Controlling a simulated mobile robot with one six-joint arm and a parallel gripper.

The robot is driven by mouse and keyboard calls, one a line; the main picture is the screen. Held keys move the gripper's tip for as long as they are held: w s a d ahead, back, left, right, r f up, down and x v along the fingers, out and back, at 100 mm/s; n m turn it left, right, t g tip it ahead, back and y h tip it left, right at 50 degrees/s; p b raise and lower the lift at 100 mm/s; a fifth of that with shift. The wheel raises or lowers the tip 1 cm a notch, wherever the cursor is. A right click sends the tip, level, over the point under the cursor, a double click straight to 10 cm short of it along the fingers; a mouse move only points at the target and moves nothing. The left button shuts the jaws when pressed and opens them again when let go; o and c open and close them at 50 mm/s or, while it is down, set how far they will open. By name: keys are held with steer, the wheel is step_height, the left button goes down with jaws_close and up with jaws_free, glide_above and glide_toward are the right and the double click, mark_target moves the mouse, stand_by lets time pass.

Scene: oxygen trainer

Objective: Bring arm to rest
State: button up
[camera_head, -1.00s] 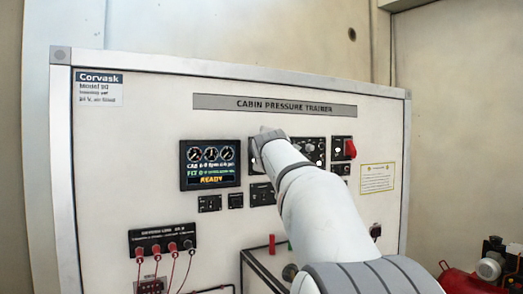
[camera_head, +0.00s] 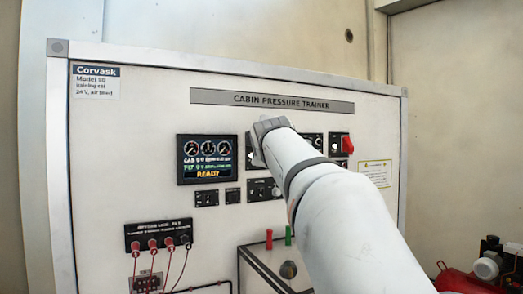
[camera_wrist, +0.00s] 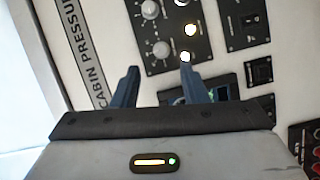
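My gripper (camera_wrist: 158,78) shows in the wrist view with its two dark fingers apart and nothing between them. In the head view my arm reaches up from the lower right, and the gripper end (camera_head: 266,130) is in front of the panel, right of the display. The fingertips are hard to make out there. The cabin pressure trainer (camera_head: 150,105) stands upright ahead. Its display (camera_head: 207,159) reads READY. In the wrist view, knobs (camera_wrist: 161,49) and lit lamps (camera_wrist: 190,30) lie beyond the fingers. My arm hides part of the middle and lower right of the panel.
A red-covered switch (camera_head: 347,145) is on the panel right of my arm. Red plugs with cables (camera_head: 153,245) are at lower left. A red peg (camera_head: 269,238) and a green peg (camera_head: 288,235) stand low centre. A red compressor (camera_head: 470,278) is at lower right.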

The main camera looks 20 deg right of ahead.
steer(key=shift+s+a, duration=0.25)
steer(key=shift+s, duration=0.4)
steer(key=s+a+f+m+g+y, duration=0.1)
steer(key=s+a+f+m+g, duration=0.2)
steer(key=f, duration=0.6)
steer(key=s+a+f+m+g+y, duration=0.15)
steer(key=s+a+f, duration=0.25)
steer(key=f, duration=0.5)
steer(key=s+a+f+m+g+y, duration=0.2)
steer(key=s+a+f+g, duration=0.15)
steer(key=f, duration=0.65)
steer(key=s+a+f+m+g, duration=0.2)
steer(key=s+f, duration=0.7)
steer(key=s+a+f+m+g+y, duration=0.1)
steer(key=s+a+f+m+g, duration=0.2)
steer(key=s+f, duration=0.6)
steer(key=shift+a+f+b, duration=0.25)
steer(key=shift+f+b, duration=0.1)
steer(key=shift+f, duration=0.15)
steer(key=shift+y, duration=0.25)
